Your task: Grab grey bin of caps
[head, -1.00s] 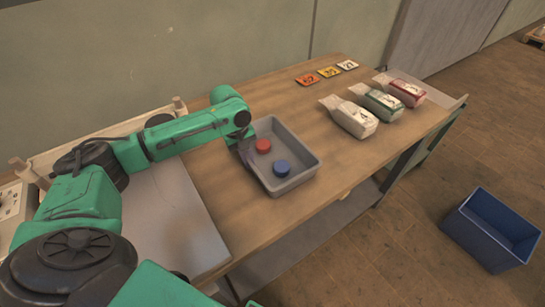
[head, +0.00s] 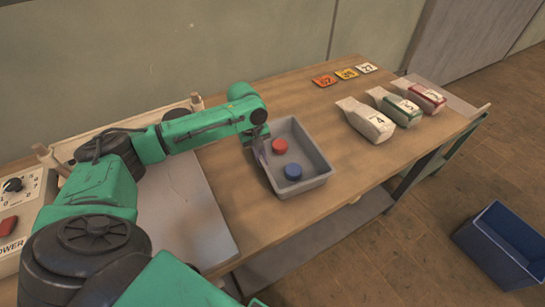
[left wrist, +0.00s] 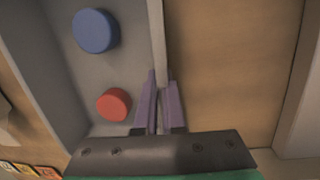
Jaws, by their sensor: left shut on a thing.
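The grey bin (head: 312,150) sits on the wooden table, with a red cap (head: 280,146) and a blue cap (head: 293,172) lying inside it. My left gripper (head: 261,150) is at the bin's left wall. In the left wrist view the purple fingers of my left gripper (left wrist: 158,105) are on either side of the bin's wall (left wrist: 157,45) and shut on it. The red cap (left wrist: 113,104) and the blue cap (left wrist: 95,31) show inside the bin, left of the fingers. My right gripper is not in view.
Three numbered cards (head: 346,74) lie at the back. A blue crate (head: 505,245) is on the floor at right. A control box (head: 18,210) is at left.

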